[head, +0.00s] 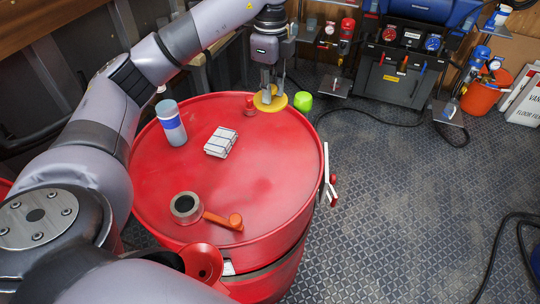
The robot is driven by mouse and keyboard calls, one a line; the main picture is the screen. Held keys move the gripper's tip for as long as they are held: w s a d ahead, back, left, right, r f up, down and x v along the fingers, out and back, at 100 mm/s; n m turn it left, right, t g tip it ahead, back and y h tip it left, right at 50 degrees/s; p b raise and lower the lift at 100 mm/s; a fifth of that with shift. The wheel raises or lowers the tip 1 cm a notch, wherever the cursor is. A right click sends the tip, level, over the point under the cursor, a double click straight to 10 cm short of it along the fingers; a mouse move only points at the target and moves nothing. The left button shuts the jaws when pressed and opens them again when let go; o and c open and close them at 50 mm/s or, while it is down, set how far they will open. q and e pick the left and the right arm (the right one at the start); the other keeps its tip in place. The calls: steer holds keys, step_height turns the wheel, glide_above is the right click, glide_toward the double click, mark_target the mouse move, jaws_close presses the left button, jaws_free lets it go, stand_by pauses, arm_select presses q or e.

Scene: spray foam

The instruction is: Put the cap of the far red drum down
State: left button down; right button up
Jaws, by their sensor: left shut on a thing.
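The red drum (264,187) stands in the middle of the head view, with several items on its lid. My left gripper (272,92) points down at the drum's far edge and is shut on a flat yellow disc, which looks like the cap (264,104). The cap is held roughly level at the far rim. I cannot tell whether it touches the lid. A small red knob-like piece (249,104) sits just left of the cap. My right gripper is not in view.
On the lid are a grey bottle with a blue band (171,123), a white bundle (220,142), a dark ring (186,207) and an orange-handled tool (223,220). A green object (303,101) is right of the cap. Bare lid lies at centre and right.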

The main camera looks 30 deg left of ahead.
arm_select(q)
steer(key=shift+f+n, duration=0.15)
steer(key=shift+n, duration=0.15)
step_height(320, 180, down, 8)
steer(key=b, duration=0.1)
glide_above(270, 156)
step_height(270, 156, down, 6)
steer(key=shift+f+p, duration=0.25)
steer(key=shift+p, duration=0.1)
step_height(270, 156, down, 5)
steer(key=shift+r+p, duration=0.1)
steer(key=shift+p, duration=0.25)
steer(key=shift+f, duration=0.2)
steer(key=shift+f, duration=0.15)
steer(key=c, duration=1.4)
jaws_free()
steer(key=shift+o, duration=0.2)
